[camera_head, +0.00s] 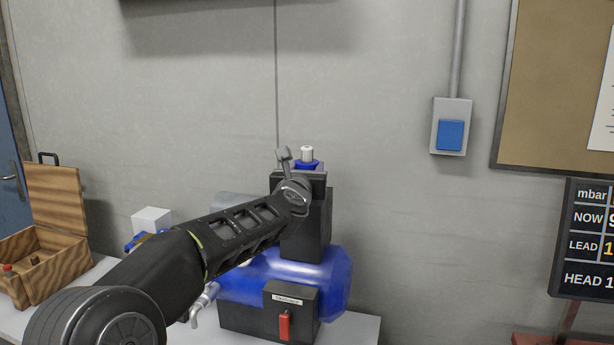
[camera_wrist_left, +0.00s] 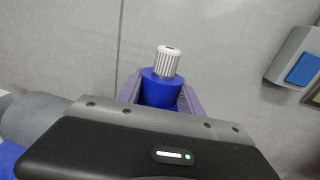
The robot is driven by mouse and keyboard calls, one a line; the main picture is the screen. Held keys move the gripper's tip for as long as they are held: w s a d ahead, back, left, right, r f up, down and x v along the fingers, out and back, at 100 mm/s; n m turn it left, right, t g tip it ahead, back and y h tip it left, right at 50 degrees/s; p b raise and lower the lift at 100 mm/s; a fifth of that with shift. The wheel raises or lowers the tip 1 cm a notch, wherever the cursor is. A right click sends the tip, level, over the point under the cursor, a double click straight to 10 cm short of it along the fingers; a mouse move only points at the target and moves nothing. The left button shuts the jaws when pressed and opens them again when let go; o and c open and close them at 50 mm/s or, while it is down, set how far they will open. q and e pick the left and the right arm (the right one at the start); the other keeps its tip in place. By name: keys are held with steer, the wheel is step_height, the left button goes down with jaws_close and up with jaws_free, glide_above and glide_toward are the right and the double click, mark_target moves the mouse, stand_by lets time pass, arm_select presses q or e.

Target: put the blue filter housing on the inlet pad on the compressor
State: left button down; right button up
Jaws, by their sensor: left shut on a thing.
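The blue filter housing (camera_wrist_left: 160,88) has a white ribbed cap and sits between the fingers of my left gripper (camera_wrist_left: 160,98) in the left wrist view. In the head view the housing (camera_head: 307,161) shows just above my left gripper (camera_head: 307,170), which is shut on it. The blue compressor (camera_head: 335,283) stands on the bench below, with a dark upright block under the gripper. My arm and gripper cover part of the compressor's top. I cannot make out the inlet pad or whether the housing touches anything. My right gripper is not in view.
A wooden box (camera_head: 68,265) with its lid up stands at the left of the bench (camera_head: 352,331). A white box (camera_head: 151,220) is behind my arm. A dark box with a red switch (camera_head: 284,325) is at the compressor's front. A number board (camera_head: 588,240) stands at right.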

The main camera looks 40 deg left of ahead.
arm_select(q)
steer(key=shift+f, duration=0.25)
steer(key=shift+c, duration=1.5)
jaws_free()
steer(key=b+v, duration=0.2)
steer(key=v, duration=1)
steer(key=shift+f, duration=0.1)
